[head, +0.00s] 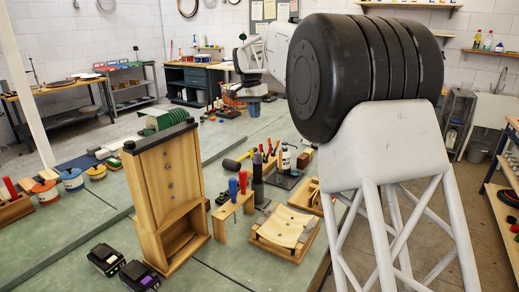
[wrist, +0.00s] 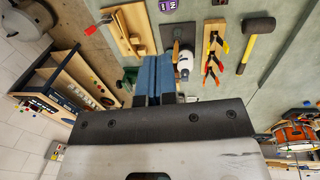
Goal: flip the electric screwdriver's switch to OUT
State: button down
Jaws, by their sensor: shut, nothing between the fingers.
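My gripper (wrist: 153,84) shows in the wrist view as two blue fingers pressed together, with nothing between them. In the head view its small end (head: 254,106) hangs beyond the bench tools, well above and apart from them. A dark grey upright cylindrical tool (head: 258,178) stands mid-bench, right of a small wooden rack; it may be the electric screwdriver, but I cannot be sure. No switch or OUT marking can be made out in either view.
A tall wooden stand (head: 165,195) rises at left-centre. The small rack (head: 232,209) holds red and blue handles. A white bottle (head: 285,160) stands behind. A mallet (wrist: 258,27) shows in the wrist view.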

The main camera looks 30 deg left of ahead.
aim_at(257, 154)
jog(key=f, duration=0.4)
jog(key=d+f, duration=0.1)
jog(key=f, duration=0.4)
jog(key=d+f, duration=0.1)
jog(key=f, duration=0.3)
jog(key=shift+f, duration=0.4)
jog(key=shift+f, duration=0.1)
jog(key=shift+d+f+y, duration=0.1)
jog(key=shift+d+y, duration=0.05)
jog(key=shift+y, duration=0.15)
jog(key=shift+f, duration=0.1)
jog(key=shift+a, duration=0.25)
jog(key=shift+a+r, duration=0.2)
jog(key=shift+a, duration=0.35)
